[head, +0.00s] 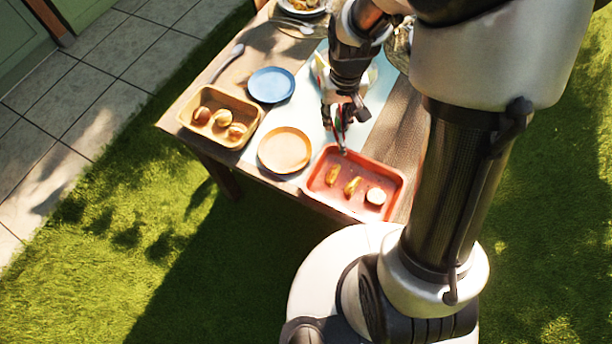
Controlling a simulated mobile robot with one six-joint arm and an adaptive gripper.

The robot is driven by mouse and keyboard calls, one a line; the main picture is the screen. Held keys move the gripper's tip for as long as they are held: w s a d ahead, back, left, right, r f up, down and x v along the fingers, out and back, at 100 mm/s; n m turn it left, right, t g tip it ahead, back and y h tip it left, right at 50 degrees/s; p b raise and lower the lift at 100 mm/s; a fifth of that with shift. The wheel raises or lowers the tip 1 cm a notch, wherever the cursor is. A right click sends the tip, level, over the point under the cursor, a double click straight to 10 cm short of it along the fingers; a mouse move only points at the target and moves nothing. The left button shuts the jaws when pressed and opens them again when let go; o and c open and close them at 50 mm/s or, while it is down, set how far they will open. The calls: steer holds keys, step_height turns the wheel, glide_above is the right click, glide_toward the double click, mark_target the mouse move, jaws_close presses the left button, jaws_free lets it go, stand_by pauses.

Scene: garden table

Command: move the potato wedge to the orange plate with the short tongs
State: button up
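The red tray (395,178) at the table's near edge holds two yellow-brown pieces, a left one (333,175) and a middle one (352,186). They look like potato wedges, but the view is too small to be certain which is the potato wedge. The orange plate (285,150) lies left of the tray and is empty. My gripper (342,112) points down above the far edge of the tray. It seems shut on the short tongs (341,139), whose slim lower end hangs near the tray's far rim, apart from the pieces.
A pale round thing (376,196) sits at the tray's right. A tan tray (248,106) with several round brownish items stands left of the orange plate. A blue plate (271,85) lies behind it, empty. A spoon (228,62) lies farther back. My arm hides the table's right side.

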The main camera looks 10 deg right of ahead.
steer(key=s+a+f+m+g+y+p, duration=0.3)
steer(key=s+a+m+p, duration=0.3)
steer(key=s, duration=0.6)
steer(key=a+f+m+g, duration=0.1)
steer(key=m, duration=0.1)
steer(key=shift+s+m, duration=0.15)
steer(key=shift+m, duration=0.15)
steer(key=shift+a+f, duration=0.1)
steer(key=shift+f, duration=0.05)
step_height(320, 180, down, 10)
steer(key=b, duration=0.8)
steer(key=shift+o, duration=0.2)
jaws_close()
steer(key=shift+r, duration=0.2)
